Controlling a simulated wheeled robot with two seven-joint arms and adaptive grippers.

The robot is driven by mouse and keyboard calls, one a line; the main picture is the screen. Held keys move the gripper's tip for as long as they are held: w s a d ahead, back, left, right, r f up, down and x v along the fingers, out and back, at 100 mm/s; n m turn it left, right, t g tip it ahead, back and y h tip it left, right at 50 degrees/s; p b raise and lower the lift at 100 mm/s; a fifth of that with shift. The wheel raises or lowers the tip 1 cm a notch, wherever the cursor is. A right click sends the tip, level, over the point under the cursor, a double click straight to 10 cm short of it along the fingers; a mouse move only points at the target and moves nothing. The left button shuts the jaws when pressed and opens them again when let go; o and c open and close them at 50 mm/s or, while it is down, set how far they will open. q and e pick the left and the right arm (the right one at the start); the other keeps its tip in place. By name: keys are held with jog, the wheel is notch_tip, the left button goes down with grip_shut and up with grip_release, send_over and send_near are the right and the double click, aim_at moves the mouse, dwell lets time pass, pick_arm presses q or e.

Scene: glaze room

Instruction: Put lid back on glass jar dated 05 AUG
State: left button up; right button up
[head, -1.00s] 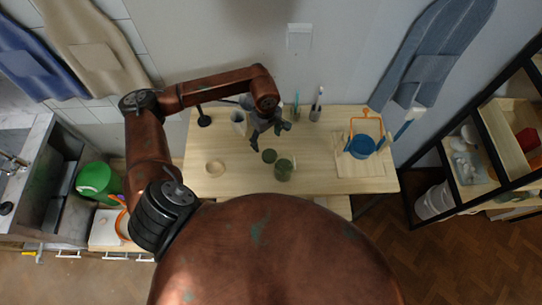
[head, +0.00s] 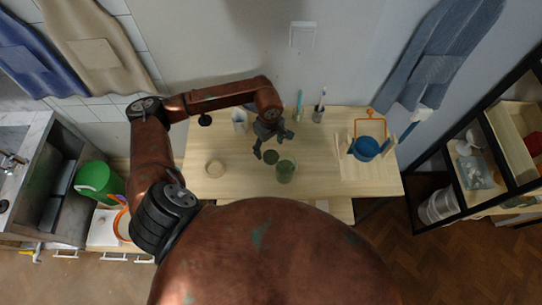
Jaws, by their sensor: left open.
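A green glass jar (head: 286,174) stands on the wooden table. A dark green round disc, which looks like the lid (head: 271,157), lies on the table just to the left of and behind the jar. I cannot read any date on the jar. My left gripper (head: 273,145) is open and empty, its fingers spread wide just behind the lid. It does not appear to touch the lid or the jar, though its height is hard to judge. My right gripper is not in view.
A white container (head: 239,120) and a brush holder (head: 318,115) stand at the back. The front left is bare.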

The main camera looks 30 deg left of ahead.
aim_at(271, 156)
pick_arm(q)
jog(key=f, duration=0.1)
jog(key=f+p, duration=0.1)
jog(key=f, duration=0.2)
jog(key=shift+s+d+f, duration=0.15)
jog(key=shift+d+f, duration=0.1)
jog(key=shift+d, duration=0.15)
jog(key=shift+f+p, duration=0.3)
jog(key=shift+f, duration=0.05)
jog(key=shift+c, duration=0.5)
jog(key=c, duration=0.7)
